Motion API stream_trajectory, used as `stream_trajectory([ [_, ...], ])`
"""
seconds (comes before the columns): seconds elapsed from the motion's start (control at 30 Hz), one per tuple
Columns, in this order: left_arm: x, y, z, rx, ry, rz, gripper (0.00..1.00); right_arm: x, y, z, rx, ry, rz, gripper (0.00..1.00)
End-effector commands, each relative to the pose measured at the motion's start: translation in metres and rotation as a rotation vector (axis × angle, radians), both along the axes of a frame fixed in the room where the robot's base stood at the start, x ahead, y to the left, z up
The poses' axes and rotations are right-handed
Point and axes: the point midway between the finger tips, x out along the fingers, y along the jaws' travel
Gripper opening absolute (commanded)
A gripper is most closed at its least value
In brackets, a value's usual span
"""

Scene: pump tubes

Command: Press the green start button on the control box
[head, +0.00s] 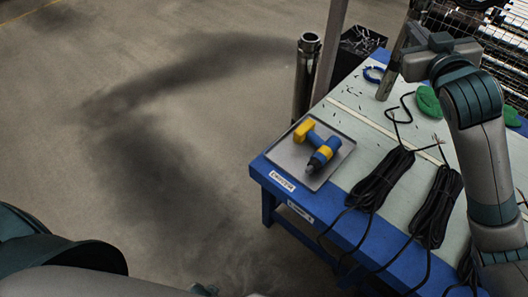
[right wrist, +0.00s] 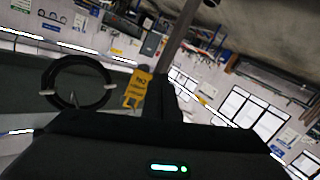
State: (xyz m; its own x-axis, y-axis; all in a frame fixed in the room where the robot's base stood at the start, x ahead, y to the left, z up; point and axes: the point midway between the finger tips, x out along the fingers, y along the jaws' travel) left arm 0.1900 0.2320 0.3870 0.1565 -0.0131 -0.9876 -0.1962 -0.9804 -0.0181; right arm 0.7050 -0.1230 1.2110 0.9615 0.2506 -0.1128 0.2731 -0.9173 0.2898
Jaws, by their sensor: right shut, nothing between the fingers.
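I cannot make out the control box or its green start button in either view. My right gripper (head: 408,64) is at the upper right of the head view, shut and empty, above the far part of the table and close to a metal upright (head: 394,66). Its fingertips are hard to make out. In the right wrist view a dark housing fills the bottom, with a small green-lit strip and dot; I cannot tell what it belongs to. My left gripper is not in view; only parts of my body show at the lower left.
The left floor is open.

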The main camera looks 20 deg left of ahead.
Motion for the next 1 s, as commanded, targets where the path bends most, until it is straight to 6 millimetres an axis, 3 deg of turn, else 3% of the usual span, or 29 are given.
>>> stream_trajectory([
  [0.03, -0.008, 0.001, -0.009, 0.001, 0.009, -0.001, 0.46, 0.005, 0.001, 0.022, -0.004, -0.037, 0.005, 0.00],
  [0.3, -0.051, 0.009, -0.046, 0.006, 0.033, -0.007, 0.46, 0.018, 0.009, 0.126, -0.024, -0.203, 0.031, 0.00],
  [0.6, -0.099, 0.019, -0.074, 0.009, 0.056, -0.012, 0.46, 0.014, 0.013, 0.232, -0.048, -0.370, 0.050, 0.00],
  [0.8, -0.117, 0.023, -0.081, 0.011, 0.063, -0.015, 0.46, 0.009, 0.015, 0.272, -0.056, -0.431, 0.056, 0.00],
  [1.0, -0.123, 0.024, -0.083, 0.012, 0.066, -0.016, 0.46, 0.007, 0.015, 0.283, -0.059, -0.447, 0.058, 0.00],
])
